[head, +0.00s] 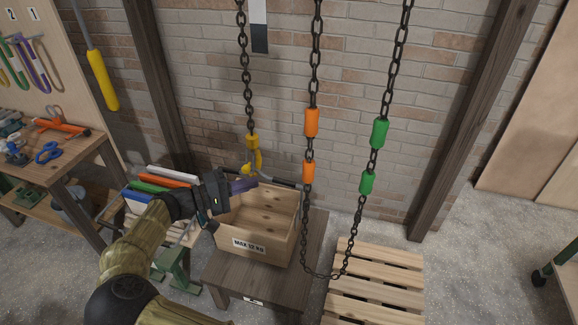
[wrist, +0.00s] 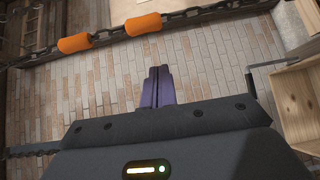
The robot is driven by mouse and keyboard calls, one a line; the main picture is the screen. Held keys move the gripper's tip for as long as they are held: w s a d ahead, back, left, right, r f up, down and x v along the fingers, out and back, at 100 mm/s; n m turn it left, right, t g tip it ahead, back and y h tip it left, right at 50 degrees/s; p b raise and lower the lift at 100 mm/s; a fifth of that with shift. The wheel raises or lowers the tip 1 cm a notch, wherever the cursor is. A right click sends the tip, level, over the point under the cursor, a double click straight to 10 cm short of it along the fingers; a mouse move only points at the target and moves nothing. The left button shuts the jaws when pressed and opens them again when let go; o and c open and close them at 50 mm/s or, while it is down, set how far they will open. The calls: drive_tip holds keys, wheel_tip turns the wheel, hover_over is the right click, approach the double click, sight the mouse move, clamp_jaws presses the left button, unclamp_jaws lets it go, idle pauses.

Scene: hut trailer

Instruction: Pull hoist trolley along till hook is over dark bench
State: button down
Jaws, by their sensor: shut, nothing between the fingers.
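The yellow hook (head: 254,162) hangs from the left chain (head: 245,75) below a yellow block (head: 252,141). In the head view it appears just above the back left of a wooden crate, but its depth is unclear. The dark bench (head: 265,286) carries this crate. The hoist trolley is out of view above. A chain loop hangs to the right, with orange sleeves (head: 311,122) on one run and green sleeves (head: 380,133) on the other. My gripper (head: 248,185), with purple fingers (wrist: 157,86), is shut and empty at the crate's upper left, left of the orange-sleeved run.
The wooden crate (head: 254,243) also shows at right in the wrist view (wrist: 300,100). A pallet (head: 375,285) lies right of the dark bench. A tool-covered workbench (head: 62,150) stands left. Timber posts (head: 475,115) and a brick wall stand behind. The floor at right is mostly clear.

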drive_tip(key=shift+s+a+r+t, duration=0.1)
drive_tip(key=shift+a+r+t, duration=0.1)
drive_tip(key=shift+a, duration=0.3)
drive_tip(key=shift+s+a+r+t, duration=0.1)
drive_tip(key=shift+a+r+t, duration=0.1)
drive_tip(key=shift+a, duration=0.3)
drive_tip(key=shift+w, duration=0.1)
drive_tip(key=s+p+x, duration=0.1)
drive_tip(key=p+x, duration=0.2)
drive_tip(key=x, duration=0.3)
drive_tip(key=s+d+p+x, duration=0.1)
drive_tip(key=p+x, duration=0.2)
drive_tip(key=x, duration=0.3)
drive_tip(key=shift+s+d, duration=0.15)
drive_tip(key=shift+d, duration=0.4)
drive_tip(key=shift+r, duration=0.1)
